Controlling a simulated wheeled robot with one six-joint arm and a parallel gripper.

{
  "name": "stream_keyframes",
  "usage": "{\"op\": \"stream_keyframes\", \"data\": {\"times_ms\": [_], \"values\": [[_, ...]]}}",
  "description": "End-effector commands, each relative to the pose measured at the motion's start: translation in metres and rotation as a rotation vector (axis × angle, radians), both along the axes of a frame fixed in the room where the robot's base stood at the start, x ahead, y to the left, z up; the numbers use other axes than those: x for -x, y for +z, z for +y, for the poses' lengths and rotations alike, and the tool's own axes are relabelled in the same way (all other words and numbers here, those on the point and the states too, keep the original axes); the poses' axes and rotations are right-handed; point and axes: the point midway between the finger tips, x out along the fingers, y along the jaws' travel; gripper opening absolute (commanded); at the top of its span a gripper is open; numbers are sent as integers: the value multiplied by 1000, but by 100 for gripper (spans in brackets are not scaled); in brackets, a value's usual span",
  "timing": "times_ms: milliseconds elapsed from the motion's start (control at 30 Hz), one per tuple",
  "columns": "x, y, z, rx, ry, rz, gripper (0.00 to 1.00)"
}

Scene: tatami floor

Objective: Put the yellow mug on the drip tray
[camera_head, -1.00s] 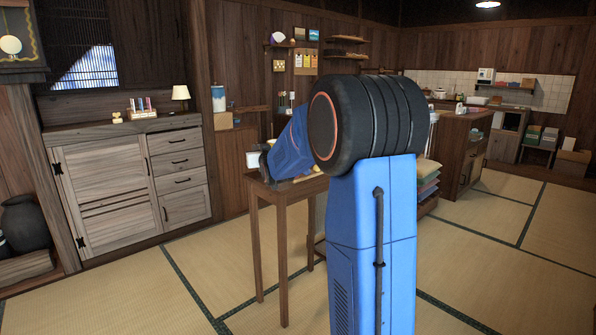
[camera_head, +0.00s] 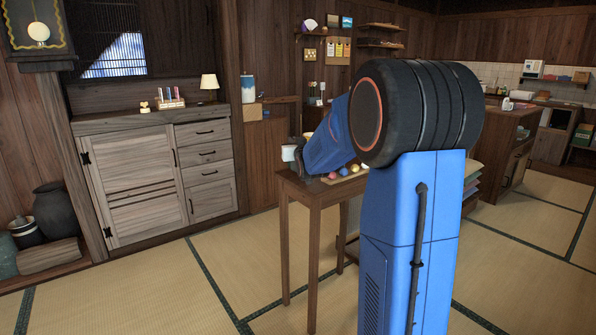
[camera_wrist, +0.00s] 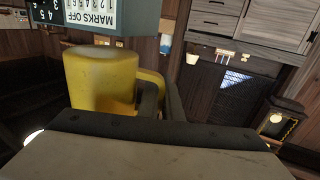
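The yellow mug (camera_wrist: 100,82) is large and close in the wrist view, its handle toward the right. That view shows the room upside down. The dark fingers of my gripper (camera_wrist: 162,102) are at the handle and appear shut on it; the exact contact is partly hidden. No table surface shows against the mug in the wrist view. In the head view my arm hides the mug and most of the gripper. I cannot make out the drip tray in either view.
A wooden cabinet (camera_head: 135,172) stands at the left wall. Tatami floor is open in front.

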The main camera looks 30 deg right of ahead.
Motion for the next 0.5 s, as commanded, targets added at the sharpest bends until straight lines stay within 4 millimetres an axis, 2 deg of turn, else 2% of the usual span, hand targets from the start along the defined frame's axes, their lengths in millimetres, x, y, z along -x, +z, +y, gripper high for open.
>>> {"op": "stream_keyframes", "data": {"times_ms": [33, 233, 367, 500], "values": [[0, -13, 0, -1, 0, 4, 0], [0, -53, 0, 0, 0, 3, 0], [0, -68, 0, 0, 0, 1, 0], [0, -74, 0, 0, 0, -1, 0]]}}
